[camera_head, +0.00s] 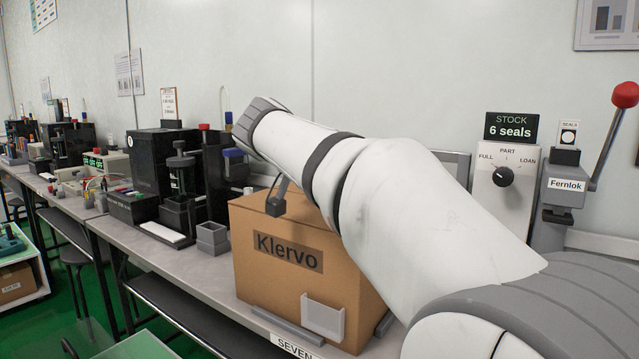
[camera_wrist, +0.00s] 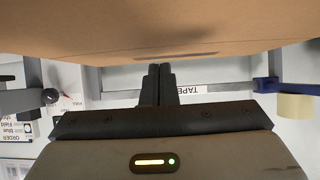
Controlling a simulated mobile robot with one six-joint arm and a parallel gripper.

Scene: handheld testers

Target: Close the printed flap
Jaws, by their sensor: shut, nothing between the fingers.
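A cardboard box (camera_head: 262,275) labelled "Klervo" stands on the bench in the head view. My arm covers most of its top, and no flap can be clearly made out there. In the wrist view, which looks upside down, a broad cardboard surface (camera_wrist: 90,32) fills the top of the picture. A dark printed-looking patch lies near its edge, in front of my fingers. My gripper (camera_wrist: 158,70) is shut and empty, with its fingertips close to that edge; whether they touch it I cannot tell.
A lever press marked "Fernlok" (camera_head: 562,200) and a dial panel (camera_head: 503,205) stand at right. The wrist view shows a tape roll (camera_wrist: 298,106).

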